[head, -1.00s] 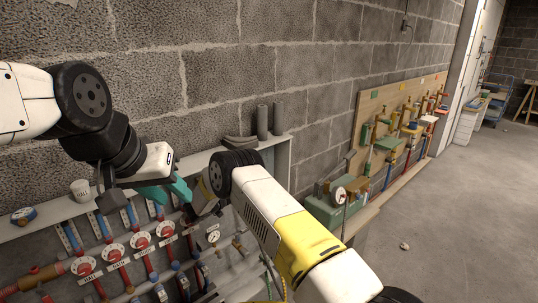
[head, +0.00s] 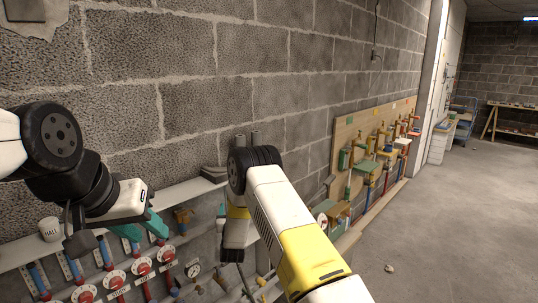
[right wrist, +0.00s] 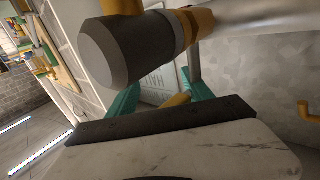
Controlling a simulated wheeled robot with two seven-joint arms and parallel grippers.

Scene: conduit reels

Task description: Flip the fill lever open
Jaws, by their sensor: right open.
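I cannot tell for sure which part is the fill lever. In the right wrist view, a short orange-yellow bar (right wrist: 178,100) lies between the teal fingers of my right gripper (right wrist: 160,97); it may be the lever. The fingers are apart, and I cannot tell whether they touch it. A thick grey cylinder with a brass-coloured collar (right wrist: 184,30) crosses in front and hides part of the left finger. My left gripper (head: 144,228) is open and empty above the row of red round valves (head: 143,266).
A pressure gauge (head: 192,270) sits right of the valves. A wooden board with coloured pipes (head: 385,145) is at right. The floor (head: 455,220) at right is mostly clear.

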